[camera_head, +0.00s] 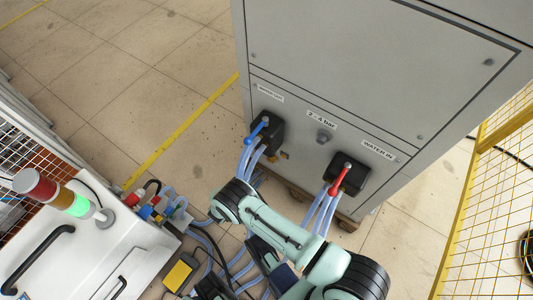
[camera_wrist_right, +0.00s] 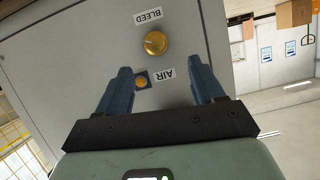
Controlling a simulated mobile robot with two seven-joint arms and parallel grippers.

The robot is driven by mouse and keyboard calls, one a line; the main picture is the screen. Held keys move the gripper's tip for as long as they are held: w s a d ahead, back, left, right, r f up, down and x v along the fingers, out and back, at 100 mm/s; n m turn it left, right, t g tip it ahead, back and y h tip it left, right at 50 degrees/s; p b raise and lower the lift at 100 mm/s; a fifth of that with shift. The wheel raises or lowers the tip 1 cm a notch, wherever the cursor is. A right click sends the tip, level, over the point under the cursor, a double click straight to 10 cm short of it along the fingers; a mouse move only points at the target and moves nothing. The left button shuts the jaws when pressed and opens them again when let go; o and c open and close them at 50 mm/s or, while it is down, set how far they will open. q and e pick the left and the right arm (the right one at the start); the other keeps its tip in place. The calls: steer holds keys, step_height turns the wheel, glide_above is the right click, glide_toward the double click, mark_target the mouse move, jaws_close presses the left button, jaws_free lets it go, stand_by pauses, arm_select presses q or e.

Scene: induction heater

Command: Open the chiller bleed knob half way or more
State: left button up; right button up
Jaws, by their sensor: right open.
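The bleed knob (camera_wrist_right: 155,43) is a round brass knob on a grey panel in the right wrist view, beside an upside-down BLEED label (camera_wrist_right: 148,16). My right gripper (camera_wrist_right: 164,78) is open and empty, with its two dark blue fingers spread wide and pointing at the panel. The knob lies beyond the fingertips, between their lines, with no finger seen touching it. How far it is turned I cannot tell. In the head view the knob does not show, and my right gripper is hard to make out. My left gripper is not in view.
A small brass AIR fitting (camera_wrist_right: 142,82) sits between the fingers. In the head view, a large grey cabinet (camera_head: 330,70) has a blue valve lever (camera_head: 257,130), a red one (camera_head: 339,180) and hoses. A white machine with a signal light (camera_head: 62,196) stands left; a yellow fence (camera_head: 490,190) stands right.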

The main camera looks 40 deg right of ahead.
mark_target(269, 161)
steer(key=shift+n+g, duration=0.3)
steer(key=shift+n, duration=0.1)
steer(key=b+x, duration=0.1)
steer(key=x, duration=0.2)
steer(key=b+x, duration=0.1)
steer(key=x, duration=0.3)
steer(key=b+x, duration=0.1)
steer(key=x, duration=0.3)
steer(key=shift+s+d+r, duration=0.25)
steer(key=shift+d+r, duration=0.05)
steer(key=shift+d, duration=0.2)
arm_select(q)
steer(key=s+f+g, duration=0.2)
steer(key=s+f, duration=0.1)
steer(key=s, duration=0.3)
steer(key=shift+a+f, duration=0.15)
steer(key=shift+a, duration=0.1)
arm_select(e)
steer(key=shift+w+d+f, duration=0.2)
steer(key=shift+d+f, duration=0.05)
steer(key=shift+d, duration=0.4)
steer(key=c, duration=0.9)
steer(key=shift+o, duration=0.2)
